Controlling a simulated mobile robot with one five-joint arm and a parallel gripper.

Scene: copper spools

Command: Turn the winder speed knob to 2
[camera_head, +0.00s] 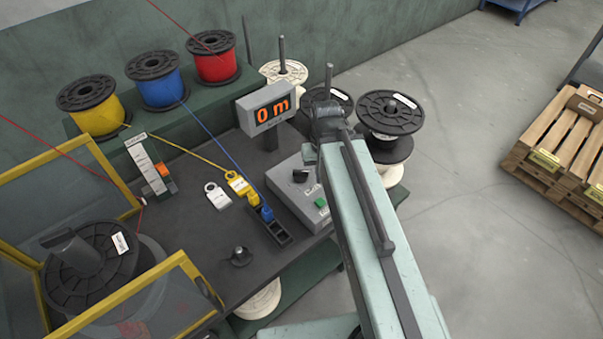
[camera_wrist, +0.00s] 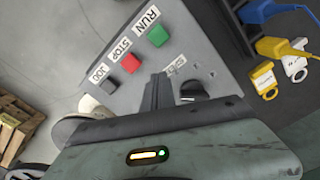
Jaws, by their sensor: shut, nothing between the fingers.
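The winder control box (camera_head: 292,204) is a grey sloped box on the dark bench. Its speed knob (camera_head: 299,176) is black. In the wrist view the knob (camera_wrist: 194,89) sits on the grey panel (camera_wrist: 205,40), just right of my gripper (camera_wrist: 158,80). My gripper's dark fingers are shut and empty; they look apart from the knob, though depth is hard to judge. A small label (camera_wrist: 175,66) near the fingertips is partly hidden. The knob's scale numbers and setting cannot be read. In the head view my arm hides most of the gripper.
The panel also has a green RUN button (camera_wrist: 158,36), a red STOP button (camera_wrist: 131,63) and a grey JOG button (camera_wrist: 109,87). A display (camera_head: 266,108) reads 0 m. A black socket strip (camera_head: 277,232) lies left of the box. Black spools (camera_head: 389,113) stand behind my arm.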

